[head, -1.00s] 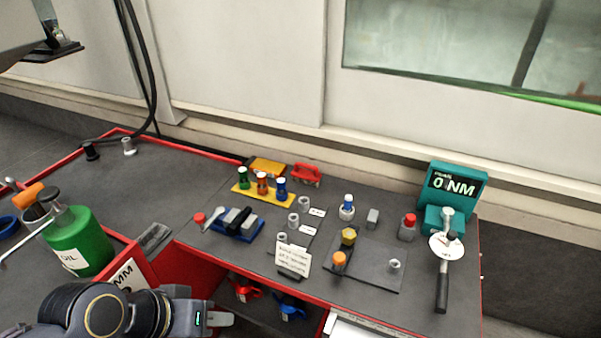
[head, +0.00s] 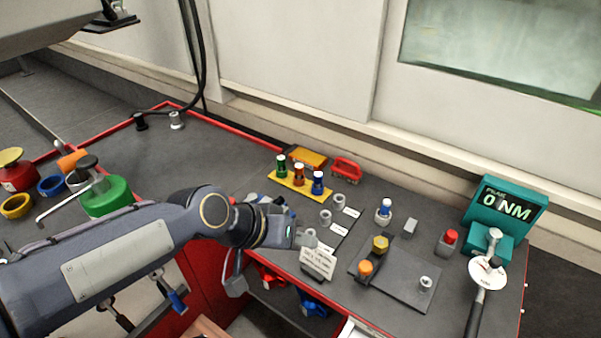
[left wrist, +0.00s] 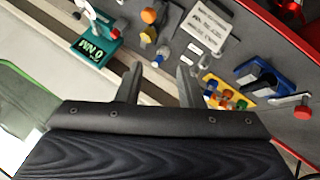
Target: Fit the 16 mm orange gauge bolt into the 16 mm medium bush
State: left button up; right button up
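The orange gauge bolt (head: 299,175) stands upright in a yellow rack (head: 287,186), between a green bolt (head: 281,166) and a blue bolt (head: 318,183). In the left wrist view the orange bolt (left wrist: 227,95) shows right of the fingers. Three grey bushes with white labels stand in front of the rack; the middle one (head: 325,216) seems to be the medium bush, but the labels are too small to read. My left gripper (left wrist: 158,82) is open and empty, above the bench; in the head view it is near the front bush. My right gripper is out of view.
A white sign (head: 318,262) stands at the bench's front edge. A dark plate (head: 405,285) carries orange and yellow knobbed parts. A teal torque meter (head: 505,208) stands at the right. A blue holder lies partly behind my left arm. A green oil can (head: 105,197) is at the left.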

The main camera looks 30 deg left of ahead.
pick_arm(q)
jog(key=w+a+n+t, duration=0.2)
jog(key=w, duration=0.8)
jog(key=n+t+y+b, duration=0.2)
jog(key=n+y, duration=0.1)
jog(key=y, duration=0.4)
send_near(300, 171)
jog(key=s+d+r, duration=0.2)
jog(key=d+r, duration=0.4)
jog(key=d, duration=0.3)
jog(key=w+a+f+y, duration=0.2)
jog(key=w+a+f, duration=0.1)
jog(key=w+a+f+y, duration=0.2)
jog(key=w+a+f, duration=0.2)
jog(key=w+a+f+g+y, duration=0.1)
jog(key=w+a+f+y, duration=0.1)
jog(key=w+a+f, duration=0.1)
jog(key=shift+w+a+f+n, duration=0.2)
jog(key=shift+a+f+n, duration=0.25)
jog(key=shift+f, duration=0.3)
jog(key=shift+y, duration=0.3)
jog(key=c, duration=0.7)
jog(key=shift+r, duration=0.2)
